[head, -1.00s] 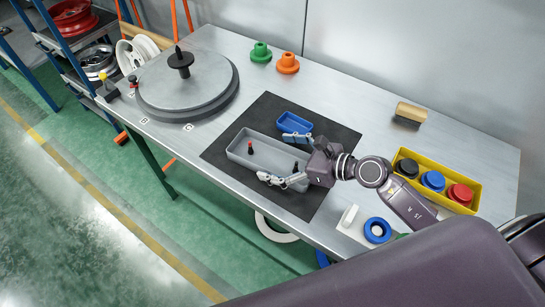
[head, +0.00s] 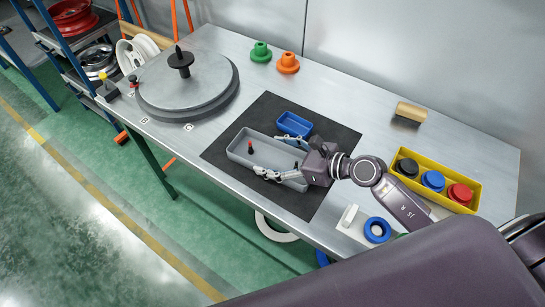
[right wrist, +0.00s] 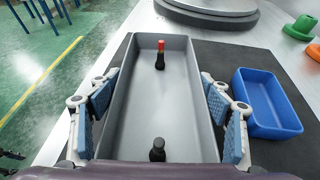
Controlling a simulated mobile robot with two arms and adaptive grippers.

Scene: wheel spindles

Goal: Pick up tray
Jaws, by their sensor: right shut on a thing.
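A long grey tray (head: 238,153) lies on the black mat (head: 262,108) on the table; it also shows in the right wrist view (right wrist: 160,100). Inside it stand a red-topped black piece (right wrist: 160,55) near the far end and a black piece (right wrist: 157,150) near my wrist. My right gripper (head: 275,157) reaches over the tray's near end, with one finger pad against each long outer wall. It is shut on the tray, which appears to rest on the mat. My left gripper is not in view.
A small blue bin (head: 294,124) sits close beside the tray. A large grey round plate (head: 187,85) is at left, green (head: 261,52) and orange (head: 288,63) parts at the back. A yellow box (head: 408,182) of coloured parts and a blue ring (head: 377,230) are at right.

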